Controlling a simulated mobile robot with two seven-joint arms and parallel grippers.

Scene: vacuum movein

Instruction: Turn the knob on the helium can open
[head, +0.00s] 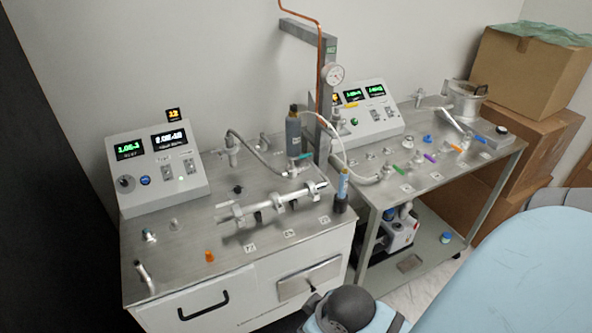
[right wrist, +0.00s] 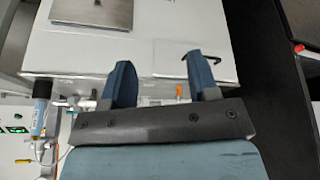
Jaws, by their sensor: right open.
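The likely helium can (head: 342,184) is a small, slim blue and white can. It stands upright in a dark holder (head: 340,205) at the right front corner of the left bench, with a pale hose at its top. In the right wrist view the can (right wrist: 42,112) shows at the left edge, left of my fingers and apart from them. Its knob is too small to make out. My right gripper (right wrist: 162,80) is open, with two blue fingers spread and nothing between them. My left gripper is not in view.
The left bench (head: 190,245) carries a control box (head: 155,165), a metal tube assembly (head: 272,203) and a dark grey cylinder (head: 293,135). A second bench (head: 440,175) with small fittings stands to the right. Cardboard boxes (head: 525,75) are stacked behind it. A gap separates the benches.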

